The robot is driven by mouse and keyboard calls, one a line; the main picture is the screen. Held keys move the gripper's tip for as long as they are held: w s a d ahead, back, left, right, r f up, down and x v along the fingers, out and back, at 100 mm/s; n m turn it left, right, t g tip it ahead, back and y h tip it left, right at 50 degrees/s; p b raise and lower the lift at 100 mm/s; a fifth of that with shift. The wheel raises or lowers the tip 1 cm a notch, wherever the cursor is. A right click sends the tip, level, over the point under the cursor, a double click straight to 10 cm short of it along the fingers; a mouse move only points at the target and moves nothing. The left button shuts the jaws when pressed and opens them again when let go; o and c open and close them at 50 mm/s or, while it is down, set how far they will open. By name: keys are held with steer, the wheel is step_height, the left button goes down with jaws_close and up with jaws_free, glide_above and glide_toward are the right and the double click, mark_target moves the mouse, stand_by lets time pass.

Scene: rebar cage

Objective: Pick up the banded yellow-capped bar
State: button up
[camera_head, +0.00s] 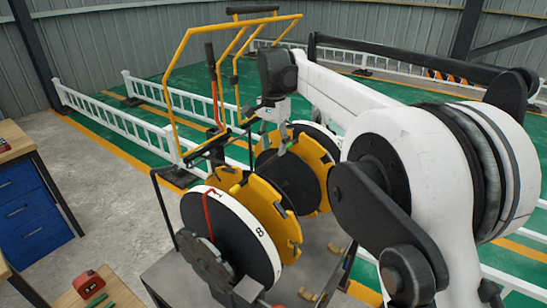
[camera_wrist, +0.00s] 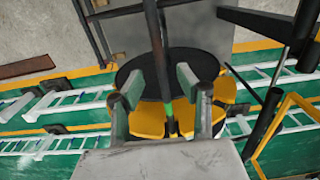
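My gripper (camera_head: 284,148) hangs over the yellow-plated drums in the head view. In the wrist view its two fingers (camera_wrist: 159,82) stand apart, with a dark reddish-brown bar (camera_wrist: 156,45) showing between them. I cannot tell whether the fingers touch this bar or how far below them it lies. In the head view a dark upright bar with an orange-red lower part (camera_head: 213,80) stands left of my gripper. I cannot make out a yellow cap or bands clearly on any bar.
A yellow tube frame (camera_head: 180,45) rises behind the drums. A black-faced white drum (camera_head: 232,238) and yellow notched plates (camera_head: 268,215) sit below my gripper. White railings (camera_head: 110,110) cross the green floor. A workbench with blue drawers (camera_head: 32,215) stands left; a red tape measure (camera_head: 88,283) lies front left.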

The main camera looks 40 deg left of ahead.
mark_target(274, 156)
steer(key=shift+a+f, duration=0.1)
steer(key=shift+f, duration=1.5)
jaws_close()
